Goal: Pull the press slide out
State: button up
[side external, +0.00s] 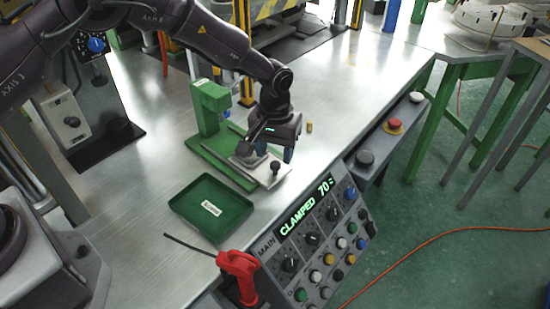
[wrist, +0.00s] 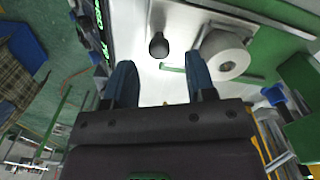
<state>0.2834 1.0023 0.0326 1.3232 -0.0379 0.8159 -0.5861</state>
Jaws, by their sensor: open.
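The press slide (side external: 268,179) is a flat metal plate on the green press base, with a black ball knob (side external: 275,167) standing on its front end. My gripper (side external: 275,153) is above the slide, its blue fingers pointing down and apart. In the wrist view, my gripper (wrist: 160,62) is open with nothing between its fingers. The black knob (wrist: 158,46) shows just beyond the fingertips, roughly centred between them. A round pale metal disc (wrist: 232,60) lies on the slide (wrist: 178,18) to the right of the knob. The gripper partly hides the slide in the side view.
The green press (side external: 209,105) rises behind the slide. A green tray (side external: 211,207) lies to the left. A red-handled tool (side external: 238,270) and a control panel (side external: 318,235) reading "CLAMPED 70" stand at the front. The bench to the right is mostly clear.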

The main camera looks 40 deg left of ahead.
notch_tip(320, 180, up, 10)
dwell(0.3)
jog(key=shift+f, duration=0.1)
jog(key=s+a+r+m+t, duration=0.1)
jog(key=s+a+r, duration=0.3)
jog(key=s, duration=0.5)
jog(key=s+a+r+m+t, duration=0.1)
jog(key=s+a+r, duration=0.3)
jog(key=s+r, duration=0.4)
jog(key=s+a+r+m+t, duration=0.2)
jog(key=s+a+r, duration=0.3)
jog(key=s, duration=0.7)
jog(key=shift+r+t, duration=0.55)
jog(key=shift+t, duration=0.25)
